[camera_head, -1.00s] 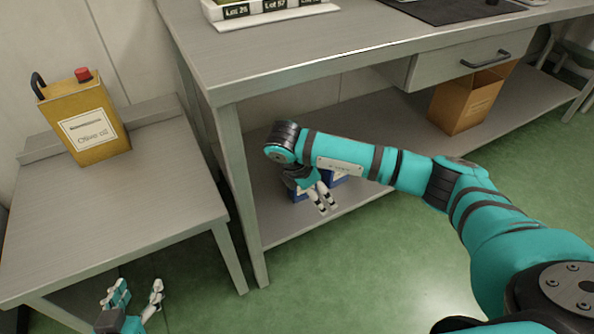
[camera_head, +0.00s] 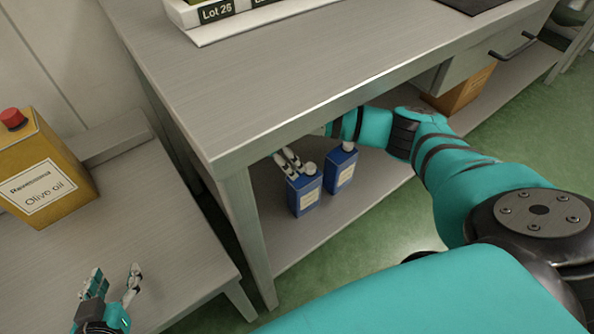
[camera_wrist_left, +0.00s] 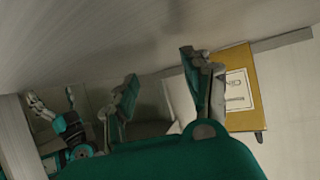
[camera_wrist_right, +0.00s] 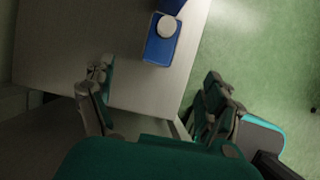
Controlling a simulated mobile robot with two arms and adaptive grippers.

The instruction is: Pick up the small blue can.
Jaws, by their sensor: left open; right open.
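Two blue cans with white caps and pale labels stand on the bench's lower shelf: a nearer left one (camera_head: 305,194) and one (camera_head: 341,168) to its right. They look alike in size; I cannot tell which is the small one. My right gripper (camera_head: 288,162) is open under the benchtop, its fingers just behind and above the left can. In the right wrist view, one blue can (camera_wrist_right: 161,46) lies beyond the open fingers (camera_wrist_right: 156,88), with none between them; another blue piece shows at the top edge. My left gripper (camera_head: 115,283) is open and empty at lower left.
The bench (camera_head: 250,90) stands over the lower shelf (camera_head: 325,222), close above my right arm. A yellow olive oil tin (camera_head: 45,175) stands on the side table (camera_head: 150,225); it also shows in the left wrist view (camera_wrist_left: 243,85). A cardboard box (camera_head: 460,92) is further right on the shelf.

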